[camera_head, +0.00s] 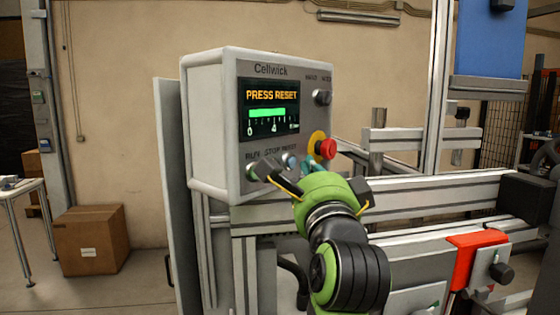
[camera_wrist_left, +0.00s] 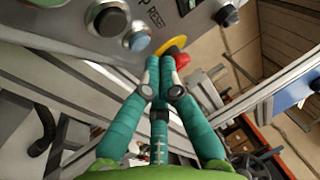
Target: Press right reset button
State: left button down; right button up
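The grey control panel (camera_head: 217,122) fills the middle of the head view, its screen (camera_head: 270,107) reading PRESS RESET. The blue reset button (camera_head: 291,160) sits under the RESET label, left of the red emergency stop (camera_head: 326,149) on its yellow ring. In the left wrist view the blue button (camera_wrist_left: 137,41) is up and left of my fingertips. My left gripper (camera_head: 309,164) is in front of the panel's lower edge. In the wrist view its teal fingertips (camera_wrist_left: 158,64) are together with nothing between them. Whether they touch the panel is unclear. My right gripper is not in view.
A black knob (camera_head: 322,97) is above the emergency stop. Aluminium rails (camera_head: 430,195) and a red clamp block (camera_head: 474,258) are right of and below the panel. A cardboard box (camera_head: 90,242) and a white table (camera_head: 18,190) stand at left.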

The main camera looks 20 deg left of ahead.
pick_arm(q)
jog(key=shift+a, duration=0.1)
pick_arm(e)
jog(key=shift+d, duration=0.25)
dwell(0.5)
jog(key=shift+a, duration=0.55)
pick_arm(q)
jog(key=shift+w+a, duration=0.1)
jog(key=shift+a, duration=0.2)
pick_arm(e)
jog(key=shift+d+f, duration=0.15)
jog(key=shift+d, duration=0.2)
